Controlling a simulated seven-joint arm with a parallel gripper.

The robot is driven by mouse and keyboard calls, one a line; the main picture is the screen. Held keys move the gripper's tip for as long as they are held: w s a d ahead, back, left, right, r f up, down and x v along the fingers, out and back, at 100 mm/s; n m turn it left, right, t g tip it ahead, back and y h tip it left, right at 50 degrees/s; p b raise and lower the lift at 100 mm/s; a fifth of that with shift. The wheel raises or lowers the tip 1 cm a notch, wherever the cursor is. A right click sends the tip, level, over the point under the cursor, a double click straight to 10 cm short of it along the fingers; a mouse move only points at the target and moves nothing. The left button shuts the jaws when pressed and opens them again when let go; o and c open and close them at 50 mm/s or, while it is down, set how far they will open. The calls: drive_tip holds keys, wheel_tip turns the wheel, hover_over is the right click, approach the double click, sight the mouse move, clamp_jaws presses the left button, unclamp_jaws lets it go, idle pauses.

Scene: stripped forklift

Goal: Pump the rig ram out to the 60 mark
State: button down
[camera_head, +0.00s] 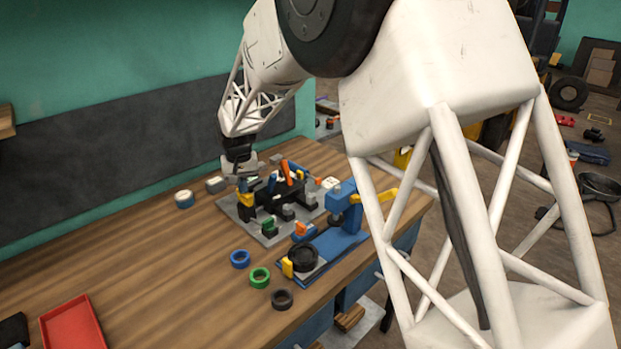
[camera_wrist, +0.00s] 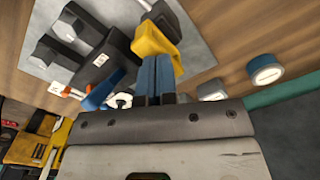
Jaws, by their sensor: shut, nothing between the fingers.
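The rig is a grey plate (camera_head: 240,217) carrying black blocks (camera_head: 288,190), an orange lever (camera_head: 286,172) and blue parts. The plate also shows in the wrist view (camera_wrist: 193,52), with a black block bearing a small white label (camera_wrist: 101,60) and a blue lever (camera_wrist: 104,90). My gripper (camera_head: 246,185) is over the plate's far left part. In the wrist view its blue fingers (camera_wrist: 154,75) are together and empty. A yellow piece (camera_wrist: 156,43) shows right at the fingertips; I cannot tell whether they touch it. The ram's scale and the 60 mark cannot be read.
A blue fixture (camera_head: 340,240) with a black ring stands right of the plate. Blue (camera_head: 240,259), green (camera_head: 259,277) and black (camera_head: 282,299) rings lie in front. A white-topped blue cylinder (camera_head: 184,199) stands left. A red tray (camera_head: 72,325) lies front left; the wood between is clear.

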drive_tip(key=shift+r, duration=2.75)
drive_tip(key=shift+f, duration=0.1)
drive_tip(key=shift+f, duration=2.85)
drive_tip(key=shift+r, duration=2.95)
drive_tip(key=shift+f, duration=0.1)
